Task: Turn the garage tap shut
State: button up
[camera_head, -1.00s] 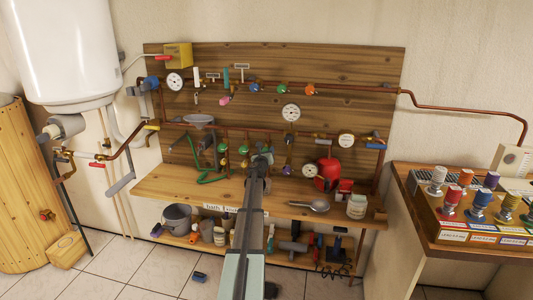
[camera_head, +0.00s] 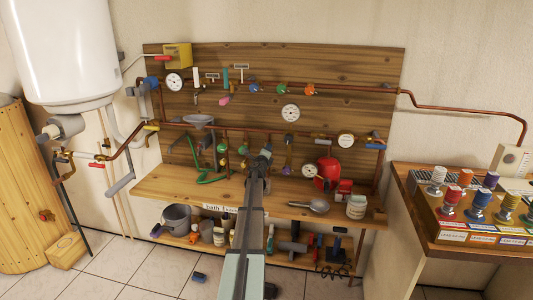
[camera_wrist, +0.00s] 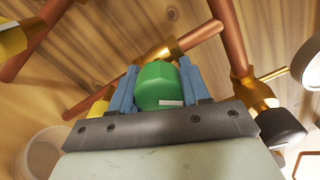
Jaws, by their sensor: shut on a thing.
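A green tap knob (camera_wrist: 157,86) sits between the two blue fingers of my gripper (camera_wrist: 157,84) in the wrist view. The fingers are shut on its sides. A brass valve body (camera_wrist: 166,50) on a copper pipe shows just behind the knob. A small pale mark shows on the knob's near edge. In the head view my gripper (camera_head: 266,150) is at the lower pipe row of the wooden board, and my arm hides most of this knob. I cannot read a label naming the tap.
In the wrist view a dark-capped valve (camera_wrist: 280,122) is close on the right. The wooden bench (camera_head: 165,186) below holds a red canister (camera_head: 328,171) and a scoop (camera_head: 317,206).

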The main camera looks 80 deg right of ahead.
jog(key=n, duration=0.7)
dwell(0.6)
jog(key=o, duration=1)
jog(key=shift+r, duration=0.1)
jog(key=a, duration=1.4)
jog(key=shift+d, duration=0.1)
